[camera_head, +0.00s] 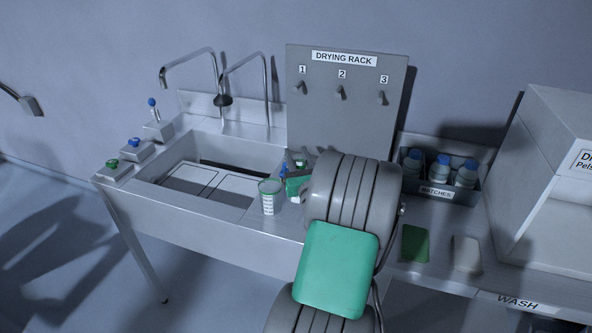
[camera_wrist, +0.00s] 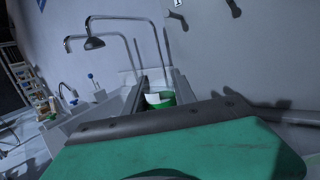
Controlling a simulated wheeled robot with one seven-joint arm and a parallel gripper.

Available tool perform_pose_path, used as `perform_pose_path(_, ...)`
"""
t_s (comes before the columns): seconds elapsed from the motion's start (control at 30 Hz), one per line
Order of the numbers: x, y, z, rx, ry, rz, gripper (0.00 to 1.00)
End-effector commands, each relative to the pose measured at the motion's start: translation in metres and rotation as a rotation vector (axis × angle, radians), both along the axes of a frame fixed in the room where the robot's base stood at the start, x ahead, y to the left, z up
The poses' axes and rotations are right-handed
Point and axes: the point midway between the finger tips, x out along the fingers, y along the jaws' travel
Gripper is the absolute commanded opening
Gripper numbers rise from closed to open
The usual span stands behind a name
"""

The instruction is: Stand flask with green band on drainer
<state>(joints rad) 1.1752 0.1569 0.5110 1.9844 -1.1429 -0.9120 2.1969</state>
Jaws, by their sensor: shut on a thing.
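The flask with green band (camera_head: 269,197) is a small pale vessel with a green band near its top and dark marks on its side. It shows roughly upright over the sink's front right edge; I cannot tell whether its base touches. My gripper (camera_head: 294,187) is a small green part just right of it, mostly hidden behind my arm, and is shut on the flask. In the wrist view a green-and-white piece (camera_wrist: 160,98) shows past my green cover, its lower part hidden. Pale flat panels (camera_head: 188,178) lie in the sink; I cannot tell if these are the drainer.
The sink (camera_head: 150,206) has two tall taps behind it and coloured knobs at its left. The grey drying rack board (camera_head: 346,112) with numbered pegs stands behind. Right are a box of blue-capped bottles (camera_head: 438,189), a green pad (camera_head: 415,244), a pale pad (camera_head: 467,254) and a large pale cabinet (camera_head: 550,150).

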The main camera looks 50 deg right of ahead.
Motion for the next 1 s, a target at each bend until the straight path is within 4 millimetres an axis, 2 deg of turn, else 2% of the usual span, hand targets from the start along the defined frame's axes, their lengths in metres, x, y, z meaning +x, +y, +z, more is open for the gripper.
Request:
perform_pose_path(0.07, 0.009, -0.004, -0.012, -0.001, -0.001, 0.002, 0.0)
perform_pose_path(0.27, 0.02, -0.009, -0.027, -0.001, -0.002, 0.001, 0.0)
perform_pose_path(0.43, 0.021, -0.01, -0.057, 0.0, -0.001, -0.001, 0.0)
perform_pose_path(0.8, 0.02, -0.01, -0.061, -0.003, -0.002, -0.001, 0.0)
perform_pose_path(0.83, 0.02, -0.01, -0.06, -0.003, -0.002, -0.001, 0.35)
perform_pose_path(1.0, 0.02, -0.01, -0.059, -0.003, -0.002, -0.001, 0.49)
